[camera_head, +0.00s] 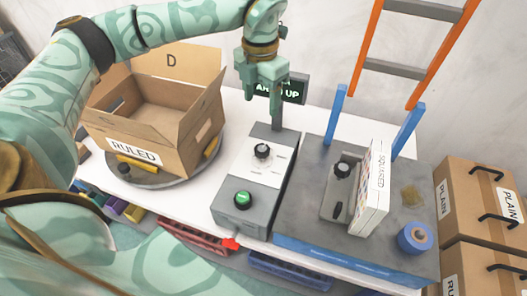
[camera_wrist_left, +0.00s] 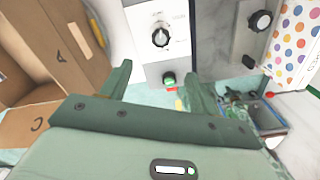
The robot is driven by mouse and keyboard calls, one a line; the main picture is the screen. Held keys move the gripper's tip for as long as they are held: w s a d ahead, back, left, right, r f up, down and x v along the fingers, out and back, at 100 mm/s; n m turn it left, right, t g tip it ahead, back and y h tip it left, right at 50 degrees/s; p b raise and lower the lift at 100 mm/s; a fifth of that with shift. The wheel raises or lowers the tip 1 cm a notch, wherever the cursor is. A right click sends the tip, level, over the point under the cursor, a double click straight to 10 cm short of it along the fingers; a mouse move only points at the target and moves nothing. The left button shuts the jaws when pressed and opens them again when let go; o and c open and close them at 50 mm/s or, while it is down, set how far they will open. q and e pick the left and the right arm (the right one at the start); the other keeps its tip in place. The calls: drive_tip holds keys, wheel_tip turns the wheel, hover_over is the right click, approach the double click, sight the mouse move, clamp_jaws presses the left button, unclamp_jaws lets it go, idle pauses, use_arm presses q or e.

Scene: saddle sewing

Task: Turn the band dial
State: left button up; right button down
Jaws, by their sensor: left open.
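A black dial (camera_head: 262,151) sits on the white panel of a grey control box, above a green button (camera_head: 243,198). The left wrist view shows this dial (camera_wrist_left: 160,37) with printed marks around it and the green button (camera_wrist_left: 168,78) below. Another black knob (camera_head: 342,169) is on a grey plate to the right; it also shows in the left wrist view (camera_wrist_left: 260,21). I cannot read which is the band dial. My left gripper (camera_head: 263,98) is open and empty, in front of the dark display and apart from both dials. My right gripper is not in view.
An open cardboard box (camera_head: 133,148) marked RULED stands on a round turntable at left. A dark display (camera_head: 293,90) with green letters stands behind the control box. A dotted SQUARED pack (camera_head: 371,190) and blue tape (camera_head: 415,238) are at right. Blue posts flank the right station.

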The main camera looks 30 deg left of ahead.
sight(262, 149)
use_arm(q)
drive_tip(key=f+b, duration=0.1)
drive_tip(key=f, duration=0.6)
drive_tip(key=f+b, duration=0.1)
drive_tip(key=f, duration=0.6)
drive_tip(key=shift+s+d+f+b, duration=0.1)
drive_tip(key=shift+s+f+b, duration=0.1)
drive_tip(key=shift+f+b, duration=0.2)
drive_tip(key=shift+f, duration=0.5)
drive_tip(key=c, duration=1)
drive_tip(key=shift+r+n+p, duration=0.3)
drive_tip(key=shift+n+p, duration=0.5)
drive_tip(key=shift+p, duration=0.45)
drive_tip(key=shift+f, duration=0.15)
drive_tip(key=shift+w+f+n, duration=0.1)
drive_tip(key=shift+f+n, duration=0.05)
drive_tip(key=shift+n, duration=0.15)
